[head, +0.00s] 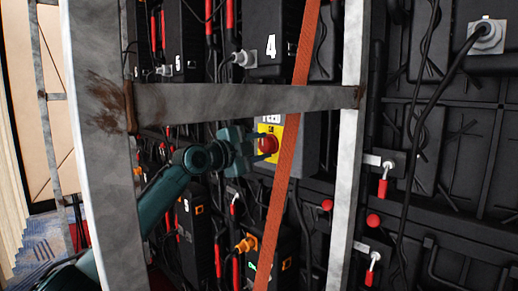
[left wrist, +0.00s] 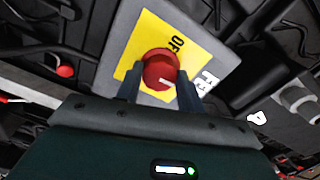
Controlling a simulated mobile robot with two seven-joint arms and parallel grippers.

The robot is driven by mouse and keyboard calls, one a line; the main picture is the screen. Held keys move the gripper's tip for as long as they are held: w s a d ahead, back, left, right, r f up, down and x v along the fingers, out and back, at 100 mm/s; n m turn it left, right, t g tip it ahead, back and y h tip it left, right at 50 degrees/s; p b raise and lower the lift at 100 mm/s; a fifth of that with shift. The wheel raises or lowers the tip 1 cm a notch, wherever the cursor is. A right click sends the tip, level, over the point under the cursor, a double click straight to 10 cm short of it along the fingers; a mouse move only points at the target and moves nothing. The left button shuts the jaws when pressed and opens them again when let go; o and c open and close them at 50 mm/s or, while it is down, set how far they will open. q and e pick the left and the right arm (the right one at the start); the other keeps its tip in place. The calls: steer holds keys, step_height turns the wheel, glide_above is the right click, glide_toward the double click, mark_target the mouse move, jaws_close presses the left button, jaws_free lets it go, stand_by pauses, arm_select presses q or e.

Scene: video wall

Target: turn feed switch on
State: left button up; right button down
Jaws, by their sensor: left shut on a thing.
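The feed switch is a red round knob (head: 268,144) on a yellow plate (head: 275,125) on a grey box (head: 301,140), behind the metal frame. In the left wrist view the red knob (left wrist: 160,69) has a white mark on its face, and the yellow plate (left wrist: 140,40) around it carries partly hidden lettering. My left gripper (head: 266,146) reaches in from the left below the crossbar. In the left wrist view its two fingers (left wrist: 158,92) sit on either side of the knob, shut on it. My right gripper is not in view.
A grey metal crossbar (head: 240,103) runs just above my left arm, between a wide left post (head: 105,150) and a right post (head: 350,150). An orange strap (head: 292,130) hangs close right of the knob. Black cables and red-handled latches (head: 383,186) surround it.

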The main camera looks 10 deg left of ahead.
arm_select(q)
steer(key=shift+m, duration=0.5)
steer(key=o, duration=1)
steer(key=b+v, duration=0.1)
steer(key=v, duration=1.2)
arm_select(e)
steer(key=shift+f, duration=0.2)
arm_select(q)
steer(key=shift+a, duration=0.1)
steer(key=shift+s, duration=0.1)
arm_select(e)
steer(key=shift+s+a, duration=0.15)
